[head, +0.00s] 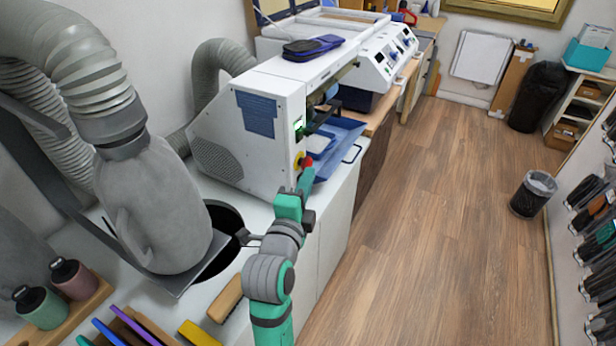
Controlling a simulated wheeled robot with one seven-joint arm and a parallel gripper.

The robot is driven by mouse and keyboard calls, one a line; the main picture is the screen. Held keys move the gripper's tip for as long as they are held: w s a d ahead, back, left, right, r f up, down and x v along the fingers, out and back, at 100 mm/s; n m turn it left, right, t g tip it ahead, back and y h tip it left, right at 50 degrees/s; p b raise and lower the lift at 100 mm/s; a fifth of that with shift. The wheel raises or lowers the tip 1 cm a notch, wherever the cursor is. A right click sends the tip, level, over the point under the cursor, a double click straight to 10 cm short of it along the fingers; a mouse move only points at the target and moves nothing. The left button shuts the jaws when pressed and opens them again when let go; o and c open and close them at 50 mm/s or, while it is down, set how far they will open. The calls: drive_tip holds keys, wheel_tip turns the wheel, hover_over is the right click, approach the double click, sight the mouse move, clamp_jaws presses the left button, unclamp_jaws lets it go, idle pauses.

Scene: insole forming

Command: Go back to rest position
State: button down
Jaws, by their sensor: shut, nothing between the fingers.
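My gripper (243,238) is at the end of my green and grey arm, low in the middle of the head view. It points left, above the white counter (223,196) and close to the rim of the dark round opening under the grey duct. Its fingers look small and dark, and they are shut with nothing seen between them. My arm stands in front of the white forming machine (255,130), whose blue tray (335,142) sticks out on the right side.
The grey duct hood (160,205) hangs left of my gripper. A wooden brush-like block (226,298) lies below it on the counter. Bottles (42,308) and coloured tools stand lower left. Wooden floor (450,200) to the right is clear up to a bin (532,196).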

drive_tip(key=shift+w, duration=0.1)
drive_tip(key=s+a+f+n+y, duration=0.1)
drive_tip(key=s+f+n+y, duration=0.1)
drive_tip(key=s+f+n, duration=0.55)
drive_tip(key=s+f+n+y, duration=0.2)
drive_tip(key=s+f+n, duration=0.45)
drive_tip(key=f, duration=0.65)
drive_tip(key=s+a+f+n, duration=0.1)
drive_tip(key=s+f+n, duration=0.1)
drive_tip(key=s, duration=1.2)
drive_tip(key=s+a+f+n+g+y, duration=0.1)
drive_tip(key=s+f+n, duration=0.2)
drive_tip(key=s, duration=1.1)
drive_tip(key=shift+s+a+n+g+y, duration=0.15)
drive_tip(key=shift+s+n+g+y, duration=0.2)
drive_tip(key=shift+n, duration=0.55)
